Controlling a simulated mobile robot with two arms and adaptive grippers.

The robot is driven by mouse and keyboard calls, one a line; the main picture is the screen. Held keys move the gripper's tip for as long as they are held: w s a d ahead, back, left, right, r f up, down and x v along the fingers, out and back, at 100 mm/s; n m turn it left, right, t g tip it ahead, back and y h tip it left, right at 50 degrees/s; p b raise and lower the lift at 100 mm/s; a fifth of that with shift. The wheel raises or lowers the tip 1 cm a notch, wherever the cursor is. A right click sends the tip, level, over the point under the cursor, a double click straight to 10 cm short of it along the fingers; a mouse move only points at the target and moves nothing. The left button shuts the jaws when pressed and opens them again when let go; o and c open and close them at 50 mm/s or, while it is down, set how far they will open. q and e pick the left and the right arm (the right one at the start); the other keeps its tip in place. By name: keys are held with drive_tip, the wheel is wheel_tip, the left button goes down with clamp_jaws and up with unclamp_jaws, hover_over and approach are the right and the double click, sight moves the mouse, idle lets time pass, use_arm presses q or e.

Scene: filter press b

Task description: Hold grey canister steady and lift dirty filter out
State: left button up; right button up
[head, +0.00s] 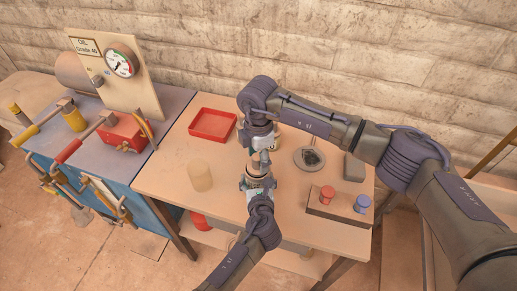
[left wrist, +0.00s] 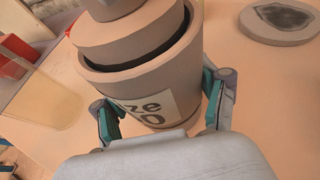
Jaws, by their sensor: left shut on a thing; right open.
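The canister (left wrist: 185,85) stands upright on the table, grey-brown with a pale label, in the left wrist view. The filter (left wrist: 130,35), a round brownish body, sits in its mouth with a dark gap around part of it. My left gripper (left wrist: 160,118) is shut on the canister, one teal finger on each side of its wall. In the head view the left gripper (head: 259,184) comes from below to the canister (head: 253,169). My right gripper (head: 262,158) is open, pointing down just above the canister. Whether it touches the filter is hidden.
A clear cylinder (head: 200,175) and a red tray (head: 213,124) are at the left. A round plate with a dark patch (head: 309,158) lies at the right, near a block with red and blue knobs (head: 338,206). A gauge panel (head: 118,72) stands on the blue bench.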

drive_tip(key=shift+f, duration=0.1)
clamp_jaws()
drive_tip(key=shift+r, duration=4.8)
drive_tip(key=shift+r, duration=0.5)
use_arm(q)
drive_tip(key=o, duration=1.5)
